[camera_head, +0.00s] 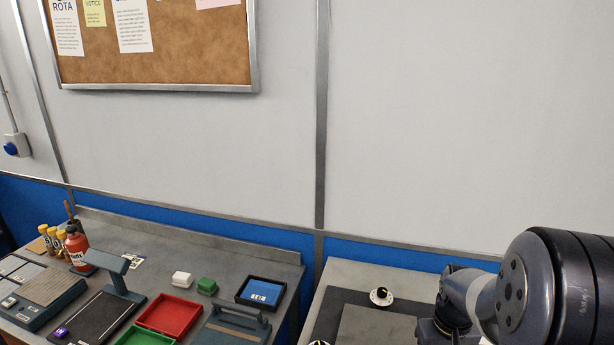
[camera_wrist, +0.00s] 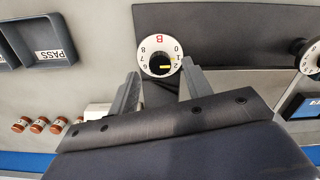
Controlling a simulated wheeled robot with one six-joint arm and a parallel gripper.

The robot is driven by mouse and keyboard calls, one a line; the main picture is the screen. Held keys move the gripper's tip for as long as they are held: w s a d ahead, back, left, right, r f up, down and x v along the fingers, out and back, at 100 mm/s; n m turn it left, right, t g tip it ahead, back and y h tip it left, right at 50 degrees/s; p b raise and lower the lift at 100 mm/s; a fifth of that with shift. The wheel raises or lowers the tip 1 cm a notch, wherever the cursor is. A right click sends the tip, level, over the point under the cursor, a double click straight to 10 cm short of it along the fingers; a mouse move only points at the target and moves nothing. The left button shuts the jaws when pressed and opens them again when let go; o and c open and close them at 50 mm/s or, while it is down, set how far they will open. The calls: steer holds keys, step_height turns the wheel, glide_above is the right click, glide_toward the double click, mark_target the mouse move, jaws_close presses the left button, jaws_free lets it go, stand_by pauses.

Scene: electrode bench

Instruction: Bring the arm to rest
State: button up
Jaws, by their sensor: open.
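My arm (camera_head: 545,290) stands at the right edge in the head view, bent low over the right-hand bench. My gripper is hidden there. In the wrist view my gripper (camera_wrist: 160,72) is open, its two grey fingers apart with nothing held between them. A white numbered dial (camera_wrist: 158,55) with a black knob and a yellow pointer mark shows between and just beyond the fingertips. I cannot tell how far it is from them. A dial also shows on the right-hand bench in the head view (camera_head: 381,296).
In the wrist view, a PASS tray (camera_wrist: 50,40) lies upper left and another dial (camera_wrist: 311,60) at right.

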step_height(320, 180, up, 9)
step_height(320, 180, down, 11)
steer(key=shift+r, duration=0.1)
steer(key=shift+f, duration=0.3)
steer(key=m+p, duration=0.1)
steer(key=m, duration=0.4)
steer(key=shift+m+p, duration=0.3)
steer(key=shift+m, duration=0.1)
steer(key=m+p, duration=0.2)
steer(key=m, duration=0.4)
steer(key=shift+r, duration=0.1)
step_height(320, 180, up, 10)
steer(key=b, duration=0.1)
